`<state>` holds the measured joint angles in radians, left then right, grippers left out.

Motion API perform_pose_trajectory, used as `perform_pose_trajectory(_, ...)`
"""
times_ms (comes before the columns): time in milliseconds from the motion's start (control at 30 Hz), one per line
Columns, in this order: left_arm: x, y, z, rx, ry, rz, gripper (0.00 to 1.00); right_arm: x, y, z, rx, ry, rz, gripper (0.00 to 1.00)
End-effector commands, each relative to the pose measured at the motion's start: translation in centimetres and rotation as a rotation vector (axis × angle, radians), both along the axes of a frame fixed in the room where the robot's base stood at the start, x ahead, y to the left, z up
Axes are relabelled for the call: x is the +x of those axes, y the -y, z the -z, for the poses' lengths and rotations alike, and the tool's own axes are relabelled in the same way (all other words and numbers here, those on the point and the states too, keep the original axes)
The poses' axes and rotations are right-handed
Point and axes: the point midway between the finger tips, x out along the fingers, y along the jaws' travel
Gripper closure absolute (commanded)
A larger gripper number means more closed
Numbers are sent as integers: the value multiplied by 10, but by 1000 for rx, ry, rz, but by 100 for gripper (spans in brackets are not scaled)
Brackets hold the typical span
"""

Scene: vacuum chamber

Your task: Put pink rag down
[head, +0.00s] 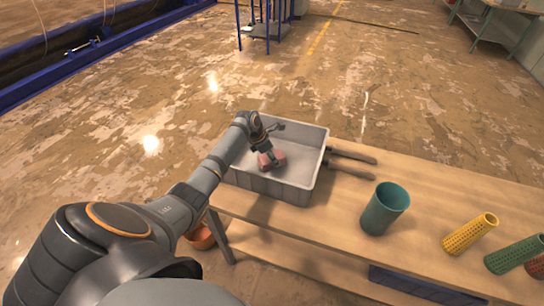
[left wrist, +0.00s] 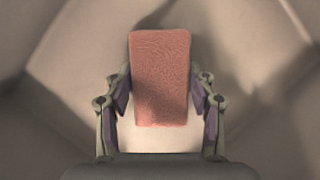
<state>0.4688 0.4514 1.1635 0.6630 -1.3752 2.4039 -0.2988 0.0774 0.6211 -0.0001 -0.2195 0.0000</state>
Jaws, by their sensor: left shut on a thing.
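The pink rag (left wrist: 160,80) is a folded, textured block between the two fingers of my left gripper (left wrist: 160,105) in the left wrist view. In the head view the rag (head: 266,162) is inside the grey bin (head: 262,184), below my left gripper (head: 272,154), which reaches in from above. My left gripper is shut on the rag. I cannot tell whether the rag touches the bin floor. My right gripper is not in view.
The bin stands at the left end of a wooden table (head: 430,190). Two dark tools (head: 352,165) lie beside it. A green cup (head: 385,208) and yellow (head: 470,234) and green (head: 515,254) perforated cylinders stand or lie to the right. An orange container (head: 200,238) is below the table.

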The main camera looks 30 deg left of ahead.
Motion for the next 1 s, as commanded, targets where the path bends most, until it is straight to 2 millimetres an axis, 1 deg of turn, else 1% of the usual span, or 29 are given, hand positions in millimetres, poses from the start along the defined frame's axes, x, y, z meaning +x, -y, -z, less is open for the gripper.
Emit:
perform_pose_trajectory(267, 1, 0, 1, 0, 2, 0, 74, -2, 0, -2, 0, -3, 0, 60)
perform_pose_trajectory(300, 1, 0, 1, 0, 2, 0, 39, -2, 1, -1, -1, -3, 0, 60)
perform_pose_trajectory(433, 1, 0, 1, 0, 2, 0, 22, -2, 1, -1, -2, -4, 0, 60)
perform_pose_trajectory(767, 1, 0, 0, 0, 2, 1, 22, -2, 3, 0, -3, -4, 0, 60)
perform_pose_trajectory(867, -2, -3, -11, 2, 4, 1, 22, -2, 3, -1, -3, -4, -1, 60)
perform_pose_trajectory(1000, -13, -10, -41, 5, 4, 0, 22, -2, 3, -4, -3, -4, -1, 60)
